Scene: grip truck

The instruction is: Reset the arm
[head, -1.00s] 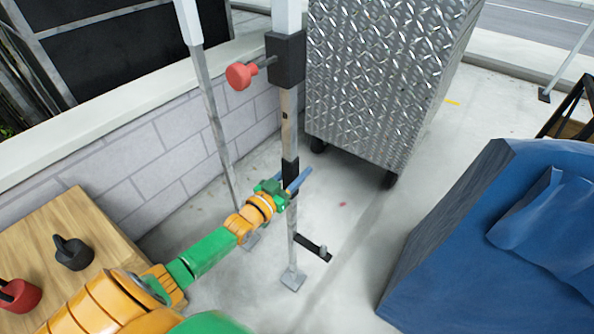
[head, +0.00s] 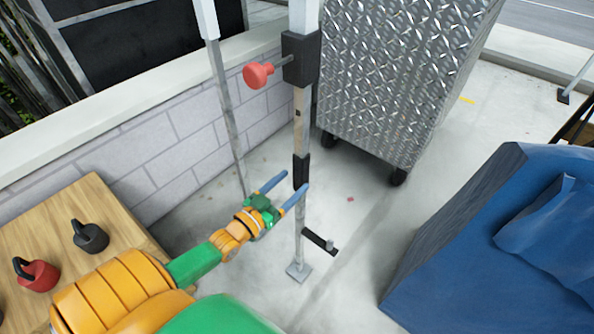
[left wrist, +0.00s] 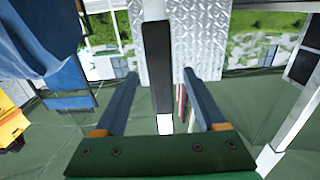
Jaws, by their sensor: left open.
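My left arm comes in from the lower left in the head view, and its gripper (head: 282,188) is open with its two blue fingers apart. The fingers are beside a grey metal post (head: 299,226) with a black grip section (head: 301,170); nothing shows held. In the left wrist view both fingers of the gripper (left wrist: 158,88) are spread. The black section of the post (left wrist: 158,65) shows between them, farther out, and I cannot tell the gap in depth. My right gripper is not in view.
A red knob (head: 258,75) sticks out from the post's black bracket. A diamond-plate metal cabinet (head: 395,75) on casters stands behind it. A wooden box (head: 70,215) carries a black kettlebell (head: 90,236) and a red one (head: 37,275). A blue-covered block (head: 480,240) is at right.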

